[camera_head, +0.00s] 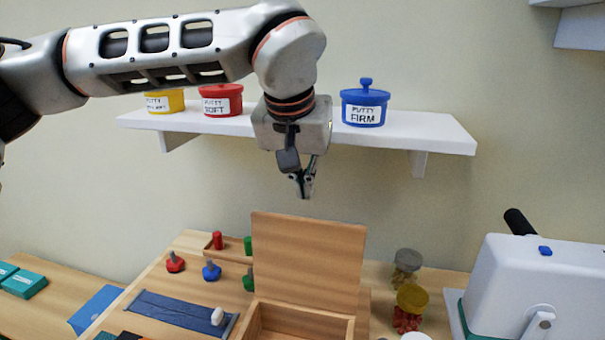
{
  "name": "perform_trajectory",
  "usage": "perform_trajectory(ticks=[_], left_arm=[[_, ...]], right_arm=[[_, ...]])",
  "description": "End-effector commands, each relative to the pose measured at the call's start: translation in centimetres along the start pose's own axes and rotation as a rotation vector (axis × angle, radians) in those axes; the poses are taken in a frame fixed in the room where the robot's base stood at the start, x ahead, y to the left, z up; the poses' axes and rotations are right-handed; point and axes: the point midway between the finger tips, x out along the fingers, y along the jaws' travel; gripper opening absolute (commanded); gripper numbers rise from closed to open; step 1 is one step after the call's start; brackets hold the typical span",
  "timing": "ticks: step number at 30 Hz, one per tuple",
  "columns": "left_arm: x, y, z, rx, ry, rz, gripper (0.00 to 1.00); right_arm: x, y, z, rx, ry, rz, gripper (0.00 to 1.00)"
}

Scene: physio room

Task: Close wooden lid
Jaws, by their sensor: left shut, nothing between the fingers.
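The wooden lid (308,262) stands up, open, at the back of a wooden box (300,322) at the bottom middle. Part of the box's inside shows; its front is cut off by the picture's lower edge. My left gripper (306,194) points down just above the lid's top edge, shut and empty. It looks apart from the lid, though I cannot tell how far in front or behind it is. My right gripper is not in view.
A white wall shelf (440,135) behind holds yellow, red and blue putty pots (365,105). Left of the box are coloured knobs (212,270) and a blue strip (180,312).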

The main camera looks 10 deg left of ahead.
Motion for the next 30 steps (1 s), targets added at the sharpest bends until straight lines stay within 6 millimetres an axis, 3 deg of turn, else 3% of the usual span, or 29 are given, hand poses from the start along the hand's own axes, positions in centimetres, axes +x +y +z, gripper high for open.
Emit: perform_trajectory(ticks=[1, 4, 15, 30], left_arm=[[1.6, 0.0, 0.2, 0.000, -0.008, 0.000, 0.00], [3.5, 0.0, 0.2, 0.000, -0.007, 0.001, 0.00], [1.6, 0.0, 3.6, 0.001, 0.001, 0.001, 0.00], [1.3, 0.2, 3.8, 0.001, 0.009, 0.000, 0.00]], right_arm=[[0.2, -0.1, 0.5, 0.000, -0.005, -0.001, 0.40], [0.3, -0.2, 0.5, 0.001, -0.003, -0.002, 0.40], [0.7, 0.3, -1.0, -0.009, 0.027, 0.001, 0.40], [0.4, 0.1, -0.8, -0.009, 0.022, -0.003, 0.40]])
